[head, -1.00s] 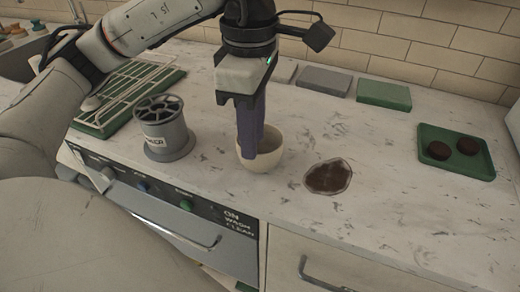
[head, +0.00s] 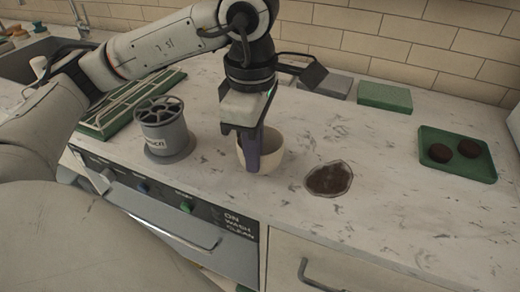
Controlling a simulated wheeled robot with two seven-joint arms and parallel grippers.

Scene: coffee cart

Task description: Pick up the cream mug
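The cream mug (head: 272,152) stands upright on the marble counter, near the middle of the head view. My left gripper (head: 253,158) reaches down over it from above. One purple finger shows in front of the mug's near left side and covers part of it. The other finger is hidden, so I cannot tell how far apart the fingers are or whether they press on the mug. My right gripper is not in view.
A grey spool-like holder (head: 165,128) stands left of the mug. A dark brown spill (head: 328,179) lies to its right. A green tray (head: 482,172) holds two dark round pieces farther right. Sponge-like blocks (head: 384,96) lie behind, and a rack (head: 115,100) is at left.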

